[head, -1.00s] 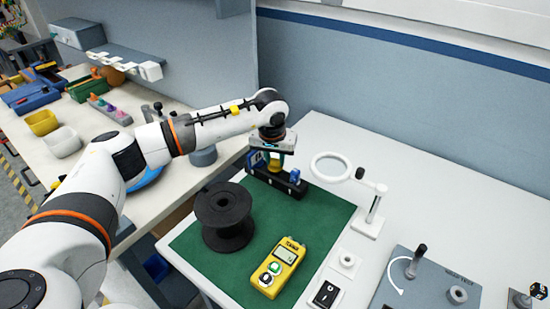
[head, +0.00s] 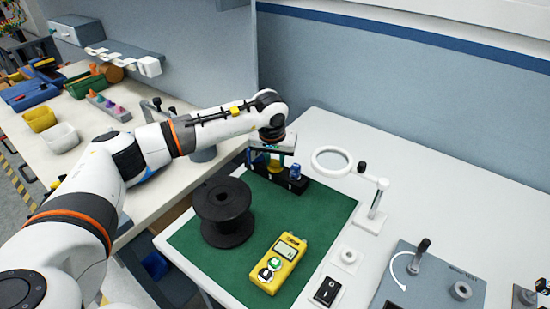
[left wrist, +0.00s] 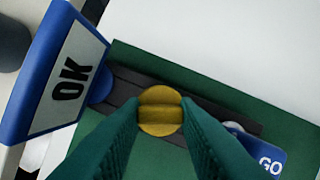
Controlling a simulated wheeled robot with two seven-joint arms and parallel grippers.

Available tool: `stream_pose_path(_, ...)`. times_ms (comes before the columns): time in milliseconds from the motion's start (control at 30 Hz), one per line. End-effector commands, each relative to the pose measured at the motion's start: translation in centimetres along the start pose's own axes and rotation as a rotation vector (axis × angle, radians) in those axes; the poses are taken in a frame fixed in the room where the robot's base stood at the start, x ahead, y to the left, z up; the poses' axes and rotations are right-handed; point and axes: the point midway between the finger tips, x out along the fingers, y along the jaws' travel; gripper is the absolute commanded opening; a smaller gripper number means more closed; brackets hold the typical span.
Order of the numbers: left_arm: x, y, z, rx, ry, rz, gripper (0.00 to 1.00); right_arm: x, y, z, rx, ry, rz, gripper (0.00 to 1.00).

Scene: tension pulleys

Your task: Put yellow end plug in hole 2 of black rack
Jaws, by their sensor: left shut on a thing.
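My left gripper (head: 272,162) is over the black rack (head: 288,184) at the back left of the green mat. In the left wrist view its green fingers (left wrist: 160,120) are shut on the yellow end plug (left wrist: 160,110), which is in line with the rack (left wrist: 225,112). The plug also shows as a small yellow patch in the head view (head: 273,168). The fingers hide its lower end, so I cannot tell whether it is in a hole. A blue gauge end marked OK (left wrist: 65,80) and a blue one marked GO (left wrist: 262,155) flank it.
A black spool (head: 226,212) and a yellow meter (head: 280,262) stand on the green mat (head: 315,215). A magnifier on a stand (head: 372,205) is to the right of the rack. A black switch (head: 327,291) lies near the front. Bare white table lies behind the magnifier.

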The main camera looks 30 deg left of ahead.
Motion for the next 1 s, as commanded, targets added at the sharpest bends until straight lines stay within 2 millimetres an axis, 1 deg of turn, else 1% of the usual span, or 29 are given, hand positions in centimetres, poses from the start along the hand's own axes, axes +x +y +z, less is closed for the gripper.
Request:
stream_pose_path(33, 0.32, 0.04, -0.14, 0.0, 0.003, 0.002, 0.07, 0.15, -0.02, -0.02, 0.0, 0.0, 0.0, 0.81)
stream_pose_path(733, 0.75, 0.04, -0.52, 0.003, 0.012, 0.005, 0.07, 0.25, 0.01, -0.02, -0.001, 0.0, 0.0, 0.81)
stream_pose_path(767, 0.77, 0.04, -0.53, 0.003, 0.013, 0.005, 0.29, 0.25, 0.01, -0.02, -0.001, 0.0, 0.0, 0.81)
stream_pose_path(800, 0.79, 0.04, -0.55, 0.003, 0.013, 0.005, 0.36, 0.25, 0.02, -0.02, -0.001, 0.0, 0.0, 0.81)
stream_pose_path(867, 0.79, 0.04, -0.55, 0.003, 0.013, 0.005, 0.45, 0.26, 0.02, -0.01, -0.001, 0.0, 0.0, 0.81)
stream_pose_path(900, 0.8, 0.06, -0.56, 0.003, 0.013, 0.005, 0.52, 0.26, 0.02, -0.02, -0.001, 0.0, 0.0, 0.81)
stream_pose_path(1000, 0.72, 0.06, -0.47, 0.002, 0.011, 0.005, 0.53, 0.25, 0.02, -0.01, -0.001, 0.0, 0.0, 0.81)
